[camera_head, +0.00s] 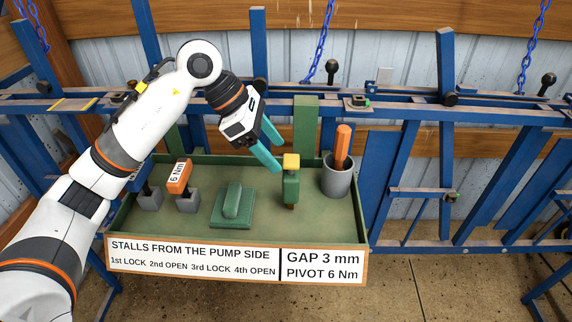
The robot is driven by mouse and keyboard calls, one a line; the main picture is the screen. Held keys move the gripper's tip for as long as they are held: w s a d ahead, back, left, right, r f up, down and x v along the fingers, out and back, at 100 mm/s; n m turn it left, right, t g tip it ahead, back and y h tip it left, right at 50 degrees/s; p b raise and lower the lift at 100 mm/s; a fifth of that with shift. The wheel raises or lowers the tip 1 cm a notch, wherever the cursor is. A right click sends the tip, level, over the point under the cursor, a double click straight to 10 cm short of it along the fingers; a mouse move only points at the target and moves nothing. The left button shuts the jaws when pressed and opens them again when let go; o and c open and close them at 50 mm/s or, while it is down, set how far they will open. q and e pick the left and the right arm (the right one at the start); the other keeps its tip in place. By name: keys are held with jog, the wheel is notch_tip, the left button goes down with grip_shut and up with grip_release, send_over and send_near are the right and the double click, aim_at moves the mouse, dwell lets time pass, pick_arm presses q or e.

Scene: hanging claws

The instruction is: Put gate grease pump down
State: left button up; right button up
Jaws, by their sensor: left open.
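The grease pump, a green body with a yellow cap (291,181), stands upright in the right half of the green tray (323,232). A small brown tip shows at its lower end. My left gripper (281,158) is open, with its teal fingers at the upper left of the pump, close to the yellow cap. Nothing shows held between the fingers. I cannot tell whether a fingertip touches the pump. My right gripper is not in view.
In the tray are a grey cup (337,180) with an orange-handled tool, a green block (233,205), and an orange tool marked 6 Nm (179,177) on a grey stand. A lettered sign (236,263) fronts the tray. Blue gate rails (420,104) run behind.

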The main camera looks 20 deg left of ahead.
pick_arm(q)
jog(key=v, duration=0.5)
dwell(0.4)
